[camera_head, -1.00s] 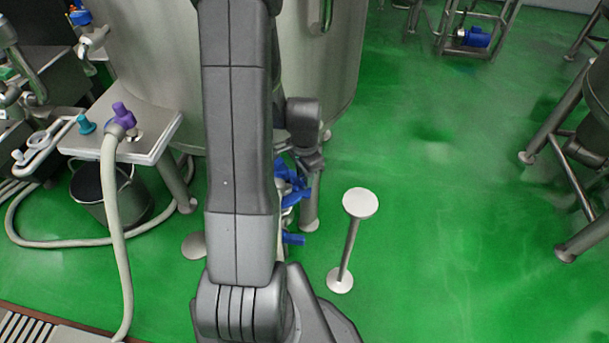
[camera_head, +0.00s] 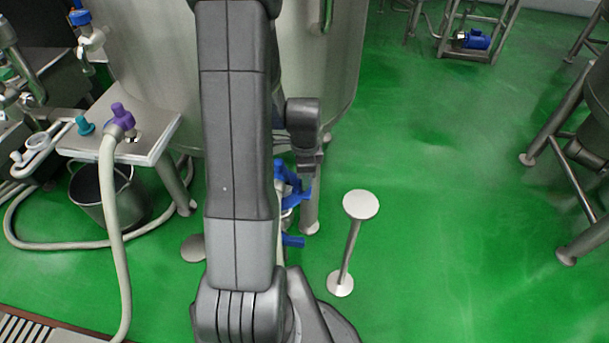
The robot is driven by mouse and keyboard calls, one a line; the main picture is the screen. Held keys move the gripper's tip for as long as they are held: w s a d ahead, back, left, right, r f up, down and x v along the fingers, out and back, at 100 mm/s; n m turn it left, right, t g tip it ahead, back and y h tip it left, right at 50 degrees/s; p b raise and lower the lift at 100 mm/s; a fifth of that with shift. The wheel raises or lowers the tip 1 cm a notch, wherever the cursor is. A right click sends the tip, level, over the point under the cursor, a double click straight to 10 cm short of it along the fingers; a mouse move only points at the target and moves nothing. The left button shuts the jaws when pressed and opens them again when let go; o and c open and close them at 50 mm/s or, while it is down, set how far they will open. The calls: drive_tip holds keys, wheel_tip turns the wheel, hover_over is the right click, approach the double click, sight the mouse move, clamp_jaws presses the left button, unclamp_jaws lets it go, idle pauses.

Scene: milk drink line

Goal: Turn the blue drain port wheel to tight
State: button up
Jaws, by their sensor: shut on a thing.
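The blue drain port wheel (camera_head: 289,185) sits low at the front of the large steel tank, just right of my arm. Its left part is hidden behind my arm. My gripper (camera_head: 304,176) reaches down from the wrist onto the right side of the wheel and is shut on it. The fingertips are small and partly merge with the blue, so the exact grip is hard to see. A second blue part (camera_head: 293,240) shows lower down, apart from my gripper. Any marking for tight is not visible.
The steel tank (camera_head: 335,75) stands close behind, with a leg beside the wheel. A round-topped steel post (camera_head: 361,204) stands to the right. A side table (camera_head: 120,148) with a hose and a bucket (camera_head: 95,200) are at left.

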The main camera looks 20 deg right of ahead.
drive_tip(key=o, duration=1)
wheel_tip(320, 180, up, 14)
drive_tip(key=shift+f+p, duration=0.1)
drive_tip(key=shift+p, duration=1.1)
wheel_tip(320, 180, down, 14)
drive_tip(key=shift+r+b, duration=0.1)
drive_tip(key=shift+b, duration=1.1)
